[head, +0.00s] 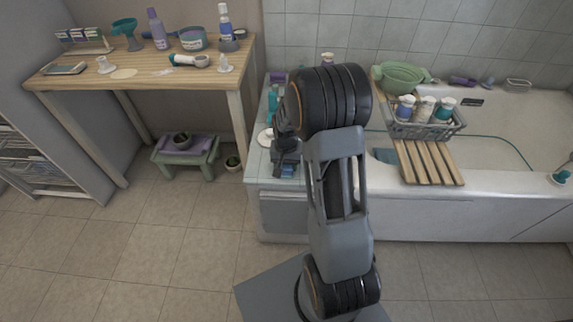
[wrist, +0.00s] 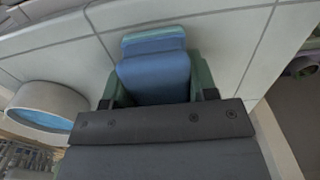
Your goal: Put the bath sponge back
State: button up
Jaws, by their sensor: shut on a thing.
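The bath sponge appears to be the blue block (wrist: 155,75) in the wrist view, with green at its far edge and along its sides. I cannot tell whether the green belongs to it or to a holder around it. My gripper (wrist: 158,98) is shut on the blue block, over pale tiles. In the head view my gripper (head: 286,160) is at the front of the tiled counter (head: 262,174), with a bit of blue (head: 288,171) showing below it. My arm hides part of the counter. Contact between block and tiles is unclear.
A round white dish with blue inside (wrist: 48,110) stands left of my gripper. A wooden table (head: 140,72) with bottles is at the left, above a small stool (head: 186,152). A grey basket of bottles (head: 425,130) and a slatted board (head: 428,162) are on the bathtub (head: 510,185).

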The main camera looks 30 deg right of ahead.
jog(key=o, duration=0.9)
jog(key=shift+r, duration=0.15)
jog(key=shift+r+p, duration=3.3)
jog(key=shift+r, duration=0.6)
notch_tip(320, 180, up, 14)
jog(key=p, duration=0.3)
jog(key=shift+f, duration=0.15)
